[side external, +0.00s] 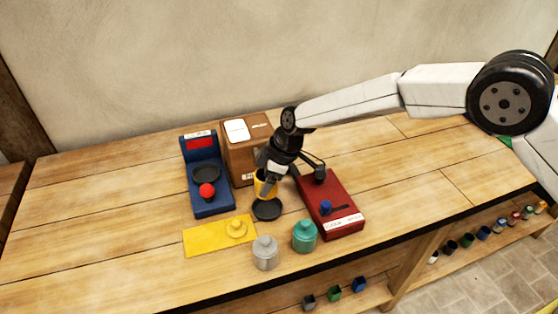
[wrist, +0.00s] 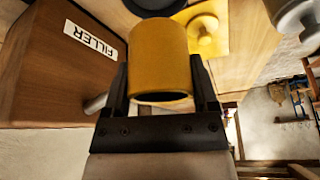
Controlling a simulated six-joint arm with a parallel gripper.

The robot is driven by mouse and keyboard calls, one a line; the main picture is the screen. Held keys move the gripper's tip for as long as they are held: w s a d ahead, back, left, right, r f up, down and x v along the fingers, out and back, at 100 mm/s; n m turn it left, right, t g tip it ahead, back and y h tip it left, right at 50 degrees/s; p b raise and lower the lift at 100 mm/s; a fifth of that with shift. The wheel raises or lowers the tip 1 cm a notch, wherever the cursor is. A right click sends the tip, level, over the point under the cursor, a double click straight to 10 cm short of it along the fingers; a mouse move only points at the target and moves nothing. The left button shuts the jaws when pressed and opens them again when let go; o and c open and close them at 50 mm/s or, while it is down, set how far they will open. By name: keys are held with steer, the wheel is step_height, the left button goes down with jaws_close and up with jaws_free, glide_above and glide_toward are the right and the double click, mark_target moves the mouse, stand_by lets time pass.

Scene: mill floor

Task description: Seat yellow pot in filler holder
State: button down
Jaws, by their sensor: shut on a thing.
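The yellow pot (side external: 259,187) is held between the fingers of my gripper (side external: 268,183), in front of the brown filler box (side external: 247,160). In the wrist view the pot (wrist: 160,55) fills the space between both fingers of the gripper (wrist: 162,88). The filler box (wrist: 60,60) with its FILLER label stands at the left there, and a pale spout (wrist: 96,103) shows beside the left finger. A black round dish (side external: 267,210), likely the holder, lies just below and in front of the pot. Whether the pot touches it is unclear.
A blue station (side external: 212,204) with a black dish and red ball stands left. A red station (side external: 340,211) stands right. A yellow mat (side external: 200,243) bears a yellow lid (side external: 236,228). Grey (side external: 265,254) and teal (side external: 305,237) jars stand near the front.

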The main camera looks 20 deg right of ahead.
steer(key=shift+f, duration=2.6)
steer(key=shift+f, duration=0.65)
steer(key=shift+c, duration=0.7)
jaws_free()
steer(key=shift+f, duration=0.1)
steer(key=v, duration=1.1)
stand_by(0.4)
stand_by(0.4)
